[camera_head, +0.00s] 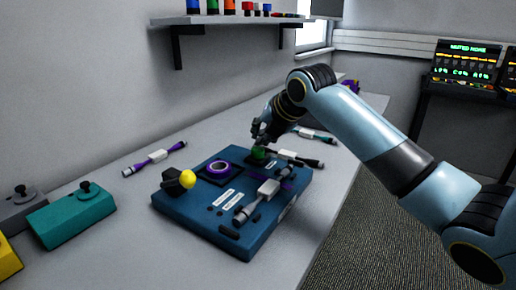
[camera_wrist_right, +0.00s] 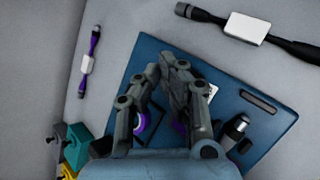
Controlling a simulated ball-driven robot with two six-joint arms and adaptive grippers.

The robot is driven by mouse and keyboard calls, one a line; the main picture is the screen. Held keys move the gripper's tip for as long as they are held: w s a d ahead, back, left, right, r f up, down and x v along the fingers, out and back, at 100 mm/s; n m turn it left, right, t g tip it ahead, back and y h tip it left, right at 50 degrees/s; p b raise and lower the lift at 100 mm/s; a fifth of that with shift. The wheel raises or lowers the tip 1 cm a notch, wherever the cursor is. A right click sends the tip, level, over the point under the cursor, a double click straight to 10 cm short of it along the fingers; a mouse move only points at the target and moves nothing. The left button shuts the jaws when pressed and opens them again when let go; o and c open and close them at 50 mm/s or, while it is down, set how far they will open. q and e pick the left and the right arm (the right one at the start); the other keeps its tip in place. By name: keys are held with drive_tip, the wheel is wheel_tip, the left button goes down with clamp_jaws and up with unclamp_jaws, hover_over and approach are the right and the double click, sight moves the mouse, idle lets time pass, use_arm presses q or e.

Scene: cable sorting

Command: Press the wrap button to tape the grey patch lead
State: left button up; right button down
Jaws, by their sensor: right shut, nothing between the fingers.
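The blue wrapping station (camera_head: 228,238) lies on the bench. Its green wrap button (camera_head: 258,152) is at the far edge. My right gripper (camera_head: 261,138) is shut and empty, with its fingertips just above or at the button; contact cannot be told. In the right wrist view my fingers (camera_wrist_right: 162,70) point over the blue station (camera_wrist_right: 235,80) and the button is hidden. The grey patch lead (camera_head: 245,211), with a white label, lies on the station's right part; one end shows in the wrist view (camera_wrist_right: 237,127). A purple tape roll (camera_head: 219,168) sits left of the button. My left gripper is not in view.
A yellow-knobbed black part (camera_head: 187,178) stands at the station's left edge. A purple lead (camera_head: 157,156), a black lead (camera_head: 296,158) and a teal lead (camera_head: 317,134) lie around. Teal (camera_head: 72,220), grey and yellow boxes stand at left. A shelf (camera_head: 225,19) hangs above.

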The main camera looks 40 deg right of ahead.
sight(261, 148)
drive_tip(key=shift+f, duration=0.65)
idle(0.6)
drive_tip(key=shift+r, duration=0.15)
drive_tip(key=shift+r+p, duration=0.95)
drive_tip(key=shift+p, duration=0.05)
drive_tip(key=shift+r, duration=0.1)
wheel_tip(261, 148, up, 6)
drive_tip(key=p, duration=0.6)
